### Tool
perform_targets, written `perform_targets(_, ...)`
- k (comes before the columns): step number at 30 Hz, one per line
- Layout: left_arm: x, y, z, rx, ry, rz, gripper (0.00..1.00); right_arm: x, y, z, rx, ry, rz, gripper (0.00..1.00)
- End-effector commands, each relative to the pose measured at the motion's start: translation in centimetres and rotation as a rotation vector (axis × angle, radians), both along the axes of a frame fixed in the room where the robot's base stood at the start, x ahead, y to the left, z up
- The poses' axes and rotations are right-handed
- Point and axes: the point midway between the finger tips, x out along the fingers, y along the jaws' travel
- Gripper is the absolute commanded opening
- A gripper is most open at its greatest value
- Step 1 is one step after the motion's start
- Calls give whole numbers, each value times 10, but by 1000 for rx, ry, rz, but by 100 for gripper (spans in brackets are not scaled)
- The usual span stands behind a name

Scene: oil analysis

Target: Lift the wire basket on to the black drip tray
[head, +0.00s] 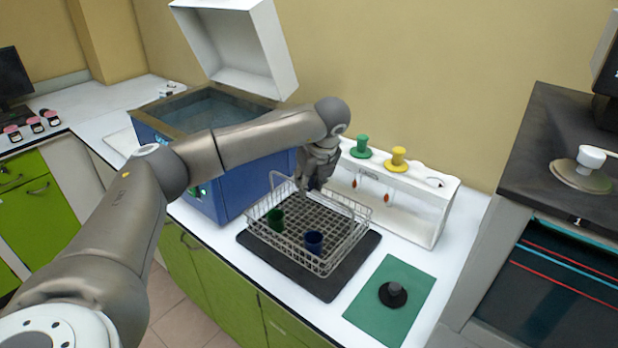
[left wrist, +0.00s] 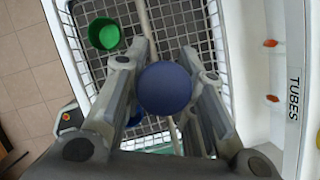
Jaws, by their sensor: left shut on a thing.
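The wire basket (head: 350,243) is over the black drip tray (head: 325,288), within its outline; I cannot tell whether it touches it. A green cup (head: 276,219) and a blue cup (head: 313,242) are in the basket. My left gripper (head: 316,182) is at the middle of the basket's raised handle (head: 345,203). In the left wrist view my left gripper (left wrist: 165,92) is shut on a round blue knob (left wrist: 165,88), which appears to sit on the handle (left wrist: 146,22). The green cup (left wrist: 104,34) shows beyond. My right gripper is out of view.
A blue bath (head: 240,175) with its white lid (head: 245,40) raised stands behind left. A white tube rack (head: 425,215) with green and yellow stoppers stands close behind right. A green mat (head: 372,315) with a black knobbed item (head: 392,294) lies front right.

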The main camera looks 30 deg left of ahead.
Motion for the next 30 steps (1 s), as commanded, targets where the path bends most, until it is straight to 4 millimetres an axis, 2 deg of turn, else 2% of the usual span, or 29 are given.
perform_targets(13,1,0,-36,1,-3,0,0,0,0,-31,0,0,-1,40)
perform_targets(26,1,0,-40,1,-3,0,0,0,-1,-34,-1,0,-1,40)
perform_targets(27,1,0,-40,1,-3,0,28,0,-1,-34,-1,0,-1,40)
perform_targets(30,1,0,-40,0,-2,0,41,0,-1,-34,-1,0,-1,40)
